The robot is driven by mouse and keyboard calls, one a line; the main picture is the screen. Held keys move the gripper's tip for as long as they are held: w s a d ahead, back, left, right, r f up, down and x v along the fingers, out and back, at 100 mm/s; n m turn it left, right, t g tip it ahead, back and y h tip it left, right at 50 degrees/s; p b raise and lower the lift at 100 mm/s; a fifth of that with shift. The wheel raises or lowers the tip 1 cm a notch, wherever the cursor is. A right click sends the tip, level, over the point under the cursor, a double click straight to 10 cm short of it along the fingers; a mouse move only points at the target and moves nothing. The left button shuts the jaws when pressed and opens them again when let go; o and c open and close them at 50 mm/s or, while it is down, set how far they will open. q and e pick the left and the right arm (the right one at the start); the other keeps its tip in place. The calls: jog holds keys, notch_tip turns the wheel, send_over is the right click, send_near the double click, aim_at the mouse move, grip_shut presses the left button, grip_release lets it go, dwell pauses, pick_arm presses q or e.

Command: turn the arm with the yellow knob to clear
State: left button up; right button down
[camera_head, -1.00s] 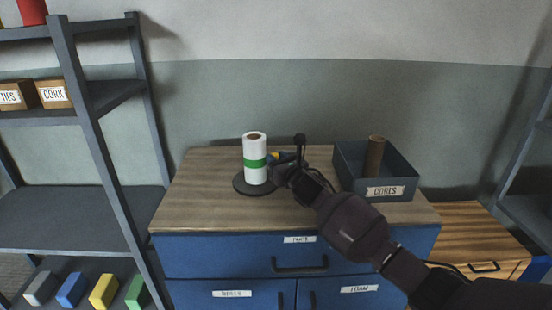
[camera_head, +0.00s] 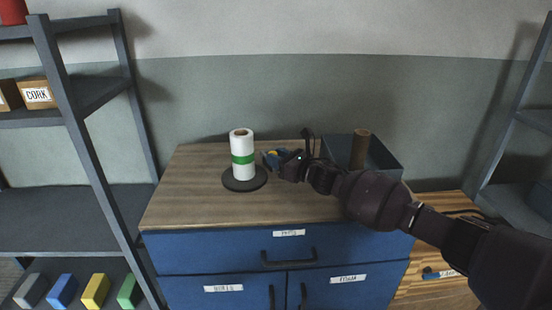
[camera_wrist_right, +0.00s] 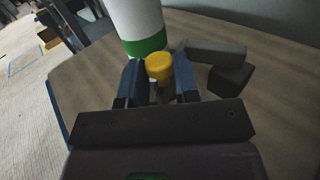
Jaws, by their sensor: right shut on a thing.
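A white roll with a green band (camera_head: 242,155) stands upright on a dark round base (camera_head: 245,181) on the cabinet top. The yellow knob (camera_head: 272,153) is just right of the roll; in the right wrist view the knob (camera_wrist_right: 158,66) sits between the blue fingers. My right gripper (camera_head: 271,158) is shut on the yellow knob. A dark grey bar (camera_wrist_right: 215,50) and a block lie right of the knob in the wrist view. How the arm under the knob joins the base is mostly hidden by the gripper. My left gripper is not in view.
A grey crate (camera_head: 387,157) with a brown core (camera_head: 360,148) stands at the right of the wooden top (camera_head: 195,205), partly behind my right arm. The top's front left is clear. A grey shelf (camera_head: 75,205) stands left of the blue cabinet (camera_head: 205,255).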

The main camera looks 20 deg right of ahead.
jog(key=c, duration=1.1)
grip_release()
jog(key=v, duration=1.1)
jog(key=shift+p, duration=0.35)
jog(key=shift+c, duration=0.4)
